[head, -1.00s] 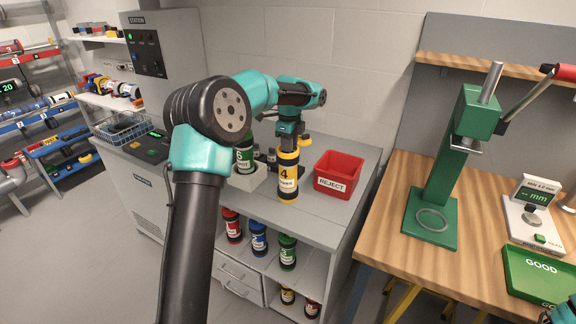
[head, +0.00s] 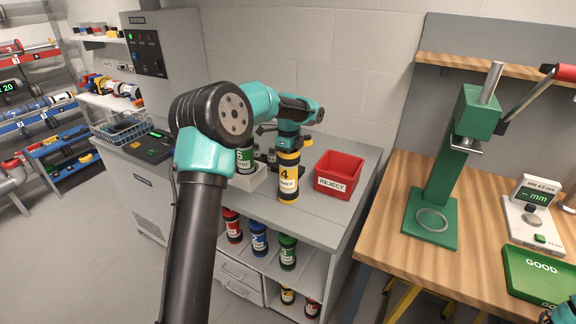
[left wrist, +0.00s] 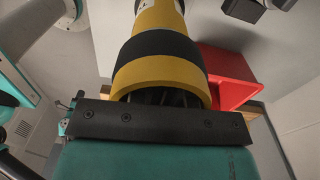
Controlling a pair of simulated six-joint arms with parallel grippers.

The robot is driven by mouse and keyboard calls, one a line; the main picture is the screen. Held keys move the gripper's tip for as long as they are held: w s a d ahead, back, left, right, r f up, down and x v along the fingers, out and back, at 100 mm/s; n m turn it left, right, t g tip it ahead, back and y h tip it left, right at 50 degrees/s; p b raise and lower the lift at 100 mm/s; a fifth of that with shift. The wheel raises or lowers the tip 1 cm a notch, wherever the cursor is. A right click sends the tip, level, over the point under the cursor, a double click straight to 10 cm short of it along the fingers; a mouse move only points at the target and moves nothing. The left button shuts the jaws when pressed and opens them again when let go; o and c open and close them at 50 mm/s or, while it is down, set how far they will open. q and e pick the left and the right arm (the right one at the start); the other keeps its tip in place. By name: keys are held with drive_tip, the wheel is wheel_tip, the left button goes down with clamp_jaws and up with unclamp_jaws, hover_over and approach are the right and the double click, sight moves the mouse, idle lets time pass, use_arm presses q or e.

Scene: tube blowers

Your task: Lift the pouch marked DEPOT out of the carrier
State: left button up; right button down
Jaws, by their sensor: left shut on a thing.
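My left gripper (head: 289,143) is shut on the top end of a yellow and black carrier marked 4 (head: 288,183). The carrier hangs upright at the grey counter; I cannot tell whether its base touches it. In the left wrist view the same carrier (left wrist: 160,55) shows a yellow end ring with dark fins inside, against the black jaw (left wrist: 160,122). A green carrier (head: 245,158), with a label ending in "OT", stands in a white holder (head: 252,180), partly behind my left arm. No pouch shows.
A red REJECT bin (head: 339,174) stands right of the held carrier. Red, blue and green carriers stand on the shelf (head: 275,268) below. A wooden bench (head: 390,215) with a green press (head: 440,180) and a green GOOD tray (head: 535,275) is at the right.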

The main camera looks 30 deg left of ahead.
use_arm(q)
clamp_jaws()
drive_tip(key=shift+r, duration=0.15)
drive_tip(key=shift+w+r, duration=0.1)
drive_tip(key=shift+r, duration=0.25)
wheel_tip(320, 180, up, 10)
drive_tip(key=shift+f, duration=0.25)
drive_tip(key=shift+r, duration=0.15)
wheel_tip(320, 180, up, 12)
drive_tip(key=shift+r, duration=0.25)
idle(1.5)
